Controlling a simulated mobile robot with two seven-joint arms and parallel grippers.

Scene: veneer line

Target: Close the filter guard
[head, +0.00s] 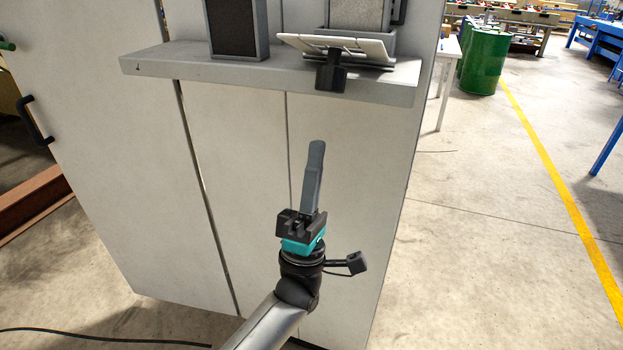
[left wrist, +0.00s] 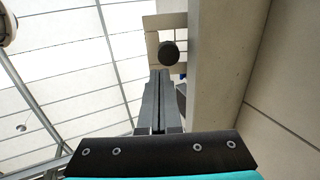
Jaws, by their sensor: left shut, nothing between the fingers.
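The filter guard (head: 345,46) is a pale slotted panel at the shelf's right part. It lies open, folded out towards me and slightly tilted, in front of a grey housing with a light filter block (head: 357,14). Its black knob (head: 331,76) sticks out past the shelf's front edge. My left gripper (head: 316,147) points upward below the knob, its fingers shut and empty, apart from it. In the left wrist view the round knob (left wrist: 168,53) shows just beyond the shut fingertips (left wrist: 160,74), with a pale part of the guard (left wrist: 151,45) beside it. My right gripper is out of view.
The grey shelf (head: 200,73) juts from the pale cabinet (head: 240,140) above my left gripper; its underside (left wrist: 225,60) runs close by on the right in the wrist view. A dark filter block (head: 237,27) stands left of the guard. Floor is clear at right, before a green drum (head: 485,62).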

